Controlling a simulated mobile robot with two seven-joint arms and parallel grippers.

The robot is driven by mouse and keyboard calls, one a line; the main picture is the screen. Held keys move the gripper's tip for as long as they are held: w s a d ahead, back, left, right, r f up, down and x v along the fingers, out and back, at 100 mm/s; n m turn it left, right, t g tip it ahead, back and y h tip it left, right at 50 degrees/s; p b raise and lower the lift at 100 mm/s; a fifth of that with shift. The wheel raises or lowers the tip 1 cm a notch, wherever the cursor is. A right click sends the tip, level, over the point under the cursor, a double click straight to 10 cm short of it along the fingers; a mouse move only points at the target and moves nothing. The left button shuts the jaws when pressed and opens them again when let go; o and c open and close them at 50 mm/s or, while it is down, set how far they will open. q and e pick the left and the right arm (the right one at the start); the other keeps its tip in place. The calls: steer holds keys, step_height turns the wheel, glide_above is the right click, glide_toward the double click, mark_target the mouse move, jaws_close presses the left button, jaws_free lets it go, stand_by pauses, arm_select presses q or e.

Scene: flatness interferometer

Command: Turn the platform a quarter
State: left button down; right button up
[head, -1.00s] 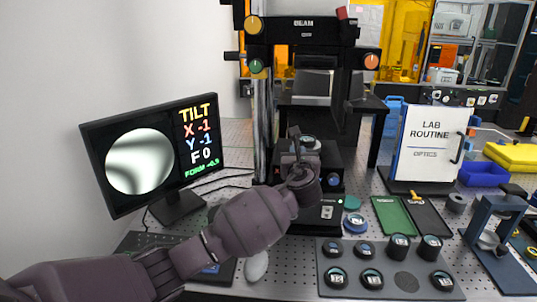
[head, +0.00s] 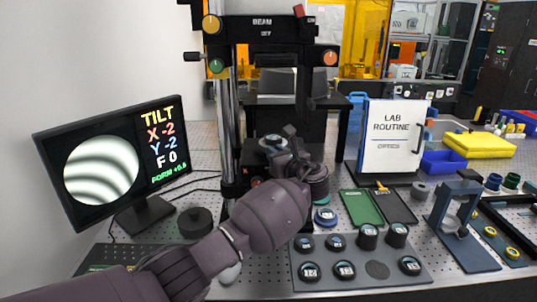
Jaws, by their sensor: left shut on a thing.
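The platform (head: 272,144), a small round stage with a dark-rimmed disc on it, sits low in the black interferometer stand (head: 275,27). My left gripper (head: 288,146) reaches in from the front and is at the platform's right side, shut on its edge as far as I can see. Its fingers and wrist hide the platform's right and front parts. The monitor (head: 115,160) at left shows curved dark and light bands and reads TILT X -2, Y -2, F 0. My right gripper is not in view.
A tray (head: 345,262) of several round optics lies in front of the stand. A green mat (head: 361,207), a LAB ROUTINE sign (head: 392,138) and a blue clamp frame (head: 458,225) stand to the right. A dark puck (head: 195,222) lies left of my arm.

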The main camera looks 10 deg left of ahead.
arm_select(q)
steer(key=shift+d+f+y, duration=0.1)
steer(key=shift+d+y, duration=0.05)
steer(key=shift+y, duration=0.15)
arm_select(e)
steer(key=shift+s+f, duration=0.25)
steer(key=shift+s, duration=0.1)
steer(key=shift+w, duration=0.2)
arm_select(q)
steer(key=c, duration=1.3)
jaws_free()
steer(key=shift+o, duration=1)
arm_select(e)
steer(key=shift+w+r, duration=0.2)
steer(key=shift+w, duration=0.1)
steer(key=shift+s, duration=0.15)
